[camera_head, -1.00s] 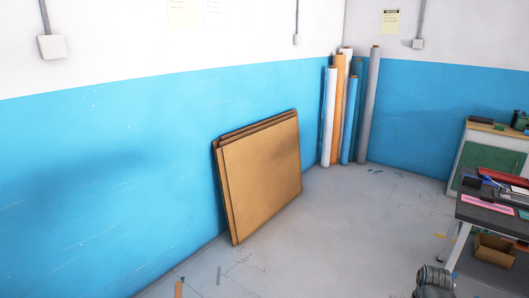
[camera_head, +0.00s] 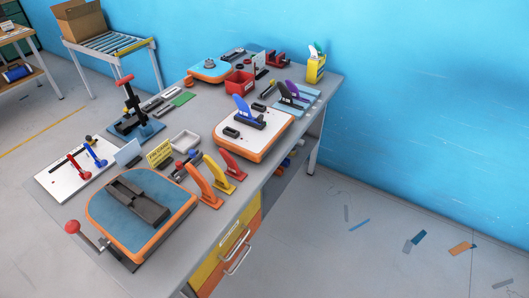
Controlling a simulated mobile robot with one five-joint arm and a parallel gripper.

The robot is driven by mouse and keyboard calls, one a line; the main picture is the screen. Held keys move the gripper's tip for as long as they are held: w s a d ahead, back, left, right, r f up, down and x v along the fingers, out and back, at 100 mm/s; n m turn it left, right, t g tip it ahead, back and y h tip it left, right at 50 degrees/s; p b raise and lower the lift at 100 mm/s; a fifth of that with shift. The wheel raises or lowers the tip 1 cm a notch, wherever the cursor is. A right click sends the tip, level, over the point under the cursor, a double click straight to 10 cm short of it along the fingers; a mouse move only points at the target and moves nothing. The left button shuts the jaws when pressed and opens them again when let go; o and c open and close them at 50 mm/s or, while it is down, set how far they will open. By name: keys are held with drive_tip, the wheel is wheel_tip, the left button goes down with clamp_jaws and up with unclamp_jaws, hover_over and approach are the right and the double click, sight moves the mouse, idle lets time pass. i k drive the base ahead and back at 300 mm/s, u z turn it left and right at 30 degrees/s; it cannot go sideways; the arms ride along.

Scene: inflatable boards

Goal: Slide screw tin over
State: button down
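A workbench (camera_head: 285,170) with a grey top stands in the middle of the head view. A small, shallow, pale grey tray (camera_head: 186,142) lies on it near the centre, behind a yellow sign card (camera_head: 160,153); it may be the screw tin, but I cannot tell for sure, and its contents are too small to make out. A red bin (camera_head: 239,83) stands farther back on the bench. My gripper is not in view.
A blue-topped board (camera_head: 100,214) with orange edge lies at the front, and orange, yellow and red fins (camera_head: 203,186) stand beside the tray. A white-topped board (camera_head: 262,142) lies at right. A roller stand (camera_head: 105,48) holds a cardboard box (camera_head: 80,22).

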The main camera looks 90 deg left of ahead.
sight(293, 152)
drive_tip(key=u, duration=1.45)
drive_tip(key=i, duration=3.45)
drive_tip(key=u, duration=3.95)
